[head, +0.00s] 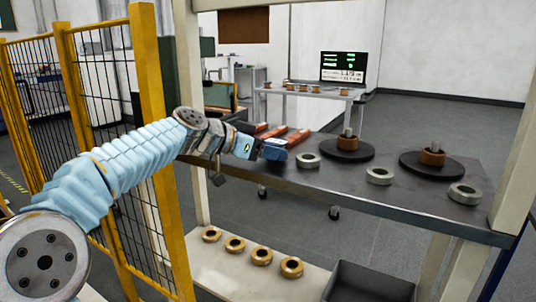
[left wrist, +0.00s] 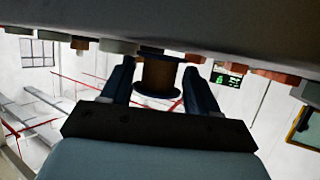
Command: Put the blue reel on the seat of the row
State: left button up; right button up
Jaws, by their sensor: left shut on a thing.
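My left gripper (head: 268,151) is over the left part of the dark bench, its arm coming in from the left. In the left wrist view my left gripper (left wrist: 158,85) is shut on a copper-coloured reel with dark blue flanges (left wrist: 158,75), the blue reel. In the head view the fingers mostly hide it. Along the bench front stands a row of pale grey rings: one close right of the gripper (head: 307,160), one in the middle (head: 379,176), one at the right (head: 465,193). I cannot tell which is the seat. My right gripper is not in view.
Two black discs (head: 335,154) (head: 414,165) on the bench carry copper-coloured reels on posts. Orange-brown bars (head: 298,137) lie behind the gripper. Copper rings (head: 262,256) and a grey bin (head: 365,285) are below. A yellow fence (head: 150,100) and pale posts (head: 515,150) flank the bench.

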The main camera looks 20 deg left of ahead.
pick_arm(q)
jog(key=shift+f, duration=0.25)
jog(key=shift+f, duration=0.2)
jog(key=o, duration=1.1)
jog(key=shift+r, duration=0.1)
